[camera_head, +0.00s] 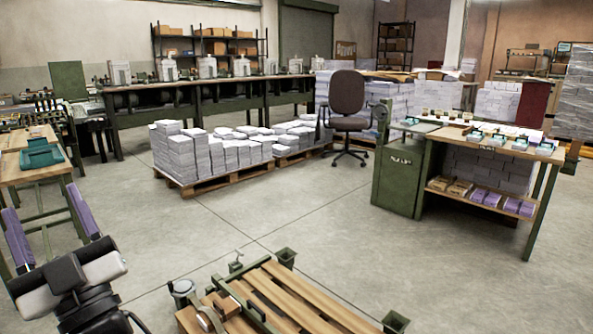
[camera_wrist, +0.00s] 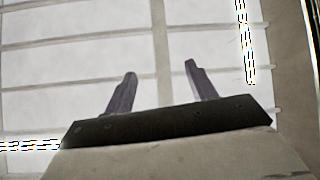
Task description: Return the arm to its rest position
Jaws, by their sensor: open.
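My gripper (camera_head: 41,200) is at the lower left of the head view, on my arm. Its two purple fingers are spread apart and point up and away from me, with nothing between them. In the wrist view, the gripper (camera_wrist: 160,70) also shows open and empty, its fingers apart against a pale panelled surface with bright light strips, which looks like the ceiling. Much of my arm is outside the head view.
A wooden bench with a teal tray (camera_head: 41,156) stands behind my gripper at left. A slatted wooden cart (camera_head: 300,296) is close in front. Paper stacks on a pallet (camera_head: 205,187), a chair (camera_head: 347,92) and a worktable (camera_head: 400,180) stand farther off. Open floor lies between.

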